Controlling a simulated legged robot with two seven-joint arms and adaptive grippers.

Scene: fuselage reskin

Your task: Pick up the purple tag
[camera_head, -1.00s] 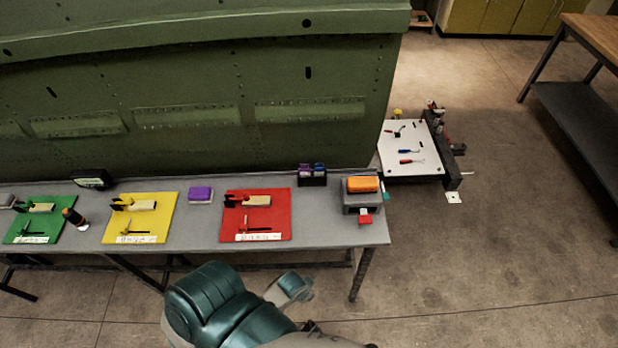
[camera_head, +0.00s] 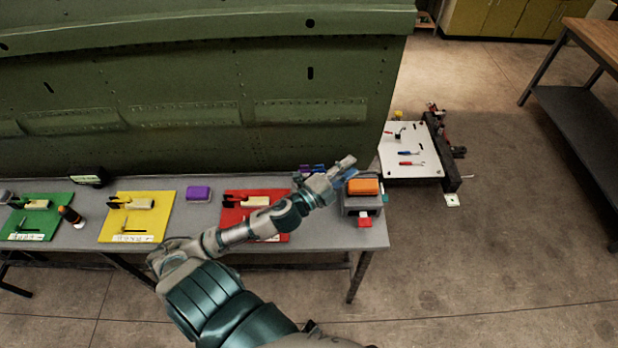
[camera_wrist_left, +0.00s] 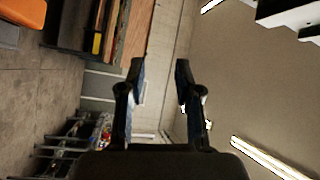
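A small holder at the back of the bench carries purple and blue tags; the purple tag (camera_head: 305,167) shows at its left, small and partly hidden by my left gripper. My left gripper (camera_head: 347,170) is above the bench's right end, just right of the holder and near the orange block. In the left wrist view its two fingers (camera_wrist_left: 160,70) are apart with nothing between them. No tag shows in that view. My right gripper is not in view.
An orange block (camera_head: 364,187) sits on a grey stand (camera_head: 357,204). Red (camera_head: 232,216), yellow (camera_head: 165,204) and green (camera_head: 62,211) mats with tools and a purple block (camera_head: 199,193) lie on the bench. The green fuselage panel (camera_head: 200,90) rises behind.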

